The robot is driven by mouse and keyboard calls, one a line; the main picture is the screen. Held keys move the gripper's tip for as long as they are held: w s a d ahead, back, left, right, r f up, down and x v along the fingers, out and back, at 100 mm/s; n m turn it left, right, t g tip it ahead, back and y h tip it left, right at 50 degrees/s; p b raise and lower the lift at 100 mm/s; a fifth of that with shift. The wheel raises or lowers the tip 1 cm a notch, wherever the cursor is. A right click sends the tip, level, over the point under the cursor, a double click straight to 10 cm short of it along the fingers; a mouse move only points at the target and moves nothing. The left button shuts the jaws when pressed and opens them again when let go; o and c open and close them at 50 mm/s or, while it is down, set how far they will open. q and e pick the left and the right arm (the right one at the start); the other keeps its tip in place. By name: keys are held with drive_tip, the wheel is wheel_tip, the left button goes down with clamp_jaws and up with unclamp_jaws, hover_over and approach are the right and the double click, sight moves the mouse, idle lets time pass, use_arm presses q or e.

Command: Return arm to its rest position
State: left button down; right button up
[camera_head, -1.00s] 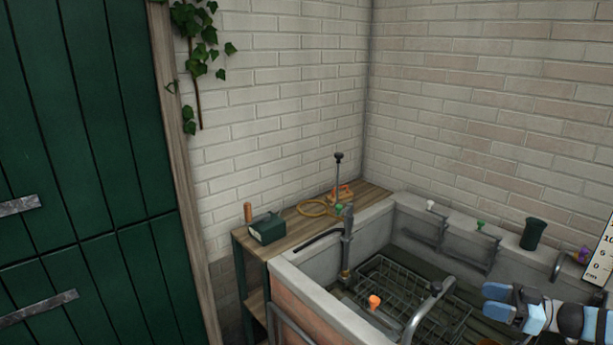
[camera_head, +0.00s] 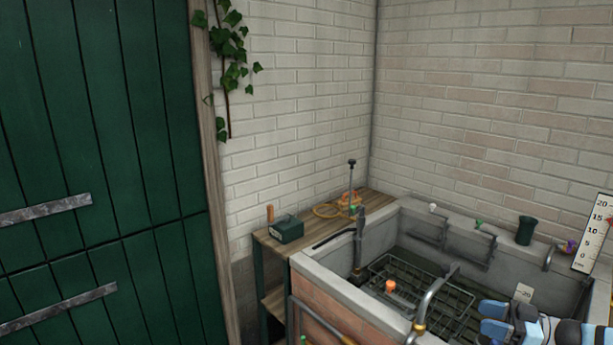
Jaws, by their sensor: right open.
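My right gripper (camera_head: 492,322) shows at the lower right, blue and grey, with its arm coming in from the right edge. It is open with nothing seen between its fingers. It is over the near right part of the stone sink (camera_head: 340,288), apart from the rack and the taps. My left gripper is not in view.
A wire rack (camera_head: 425,291) and an orange-topped item (camera_head: 390,286) are in the sink. A curved metal tap (camera_head: 432,300) rises at its near side. A wooden shelf (camera_head: 290,240) holds a green box (camera_head: 286,230). A dark green cup (camera_head: 525,230) stands on the back rim. A green door (camera_head: 90,150) fills the left.

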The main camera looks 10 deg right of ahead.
drive_tip(key=a+f+m+t+y, duration=0.1)
drive_tip(key=a+f+m+t, duration=0.25)
drive_tip(key=a, duration=1.05)
drive_tip(key=a+f+m+t+y, duration=0.2)
drive_tip(key=a+f+m+t, duration=0.15)
drive_tip(key=a, duration=1.05)
drive_tip(key=s+d+f+n+g+h, duration=0.3)
drive_tip(key=s+d+f+g+h, duration=0.15)
drive_tip(key=s+f+h, duration=0.4)
drive_tip(key=s+d+f+n+g+h, duration=0.2)
drive_tip(key=s+d+f+g+h, duration=0.3)
drive_tip(key=s+f, duration=0.5)
drive_tip(key=a+r+m+t, duration=0.2)
drive_tip(key=a+m, duration=0.3)
drive_tip(key=a, duration=0.8)
wheel_tip(320, 180, up, 6)
drive_tip(key=p, duration=0.6)
drive_tip(key=shift+f, duration=0.2)
drive_tip(key=shift+c, duration=0.9)
